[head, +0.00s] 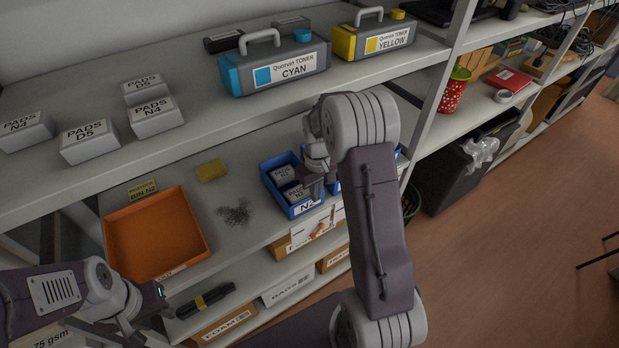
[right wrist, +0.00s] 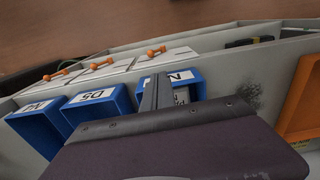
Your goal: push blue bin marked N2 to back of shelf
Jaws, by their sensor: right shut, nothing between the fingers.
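The blue bin marked N2 (head: 271,187) sits on the middle shelf in the head view, with small grey pad boxes inside. It also shows in the right wrist view (right wrist: 197,78), where its label is partly covered. My right gripper (head: 312,190) is shut and empty, at the front of this bin. In the right wrist view its fingers (right wrist: 157,92) overlap the bin's label side; I cannot tell whether they touch it. My left gripper (head: 160,291) is at the lower left, in front of the orange bin; its fingers are too small to read.
Blue bins marked D5 (right wrist: 99,103) and N4 (right wrist: 38,117) stand beside the N2 bin. An orange bin (head: 154,232), a yellow sponge-like block (head: 211,170) and a dark scattered pile (head: 235,214) share the shelf. Toner cartridges (head: 275,68) stand on the shelf above.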

